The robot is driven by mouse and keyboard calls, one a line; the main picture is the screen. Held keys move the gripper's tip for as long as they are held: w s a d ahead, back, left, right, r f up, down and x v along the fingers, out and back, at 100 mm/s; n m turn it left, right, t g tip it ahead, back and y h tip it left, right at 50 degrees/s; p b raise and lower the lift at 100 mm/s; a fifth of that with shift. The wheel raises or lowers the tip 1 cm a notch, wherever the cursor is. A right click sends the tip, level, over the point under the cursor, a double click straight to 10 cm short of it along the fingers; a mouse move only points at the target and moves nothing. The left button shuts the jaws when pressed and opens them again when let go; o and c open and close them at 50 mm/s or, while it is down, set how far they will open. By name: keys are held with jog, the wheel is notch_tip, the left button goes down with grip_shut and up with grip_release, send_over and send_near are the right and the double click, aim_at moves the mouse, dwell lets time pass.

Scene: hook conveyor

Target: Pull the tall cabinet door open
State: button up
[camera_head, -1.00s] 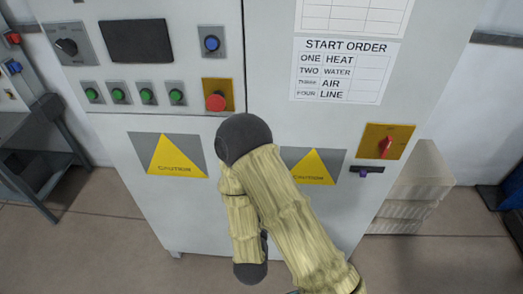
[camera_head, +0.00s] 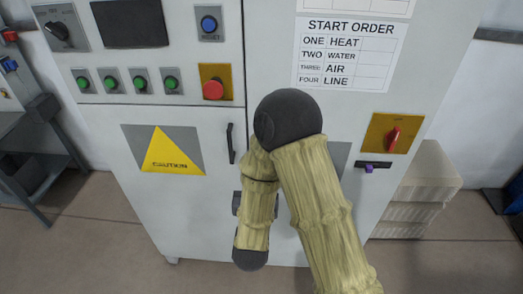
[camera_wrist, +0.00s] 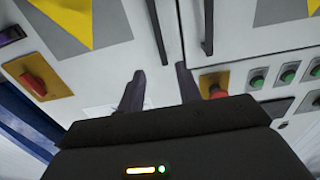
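The tall cabinet door (camera_head: 345,125) is the pale right-hand door with the START ORDER sheet and a red rotary switch. Its slim dark handle (camera_wrist: 156,30) shows in the wrist view near the door seam; in the head view my arm hides it. My gripper (camera_wrist: 160,72) is open, its two dark fingers apart with nothing between them. In the wrist view the handle's end appears just beyond the gap between the fingertips; I see no contact, and the distance is unclear. In the head view the fingers are not clearly visible behind my arm.
The lower left door has its own dark handle (camera_head: 231,143), also in the wrist view (camera_wrist: 207,27). The red switch (camera_head: 393,139) and a small latch (camera_head: 374,166) are on the right. A red button (camera_head: 213,90) sits above. A workbench (camera_head: 45,150) stands left.

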jog(key=shift+w+f, duration=0.1)
jog(key=w+p, duration=0.1)
jog(key=w, duration=0.3)
jog(key=w+p, duration=0.2)
jog(key=w, duration=0.3)
jog(key=w+p, duration=0.2)
jog(key=w, duration=0.3)
jog(key=shift+d+r, duration=0.25)
jog(key=shift+d, duration=0.05)
jog(key=shift+w+f+p, duration=0.1)
jog(key=shift+w+p, duration=0.2)
grip_shut()
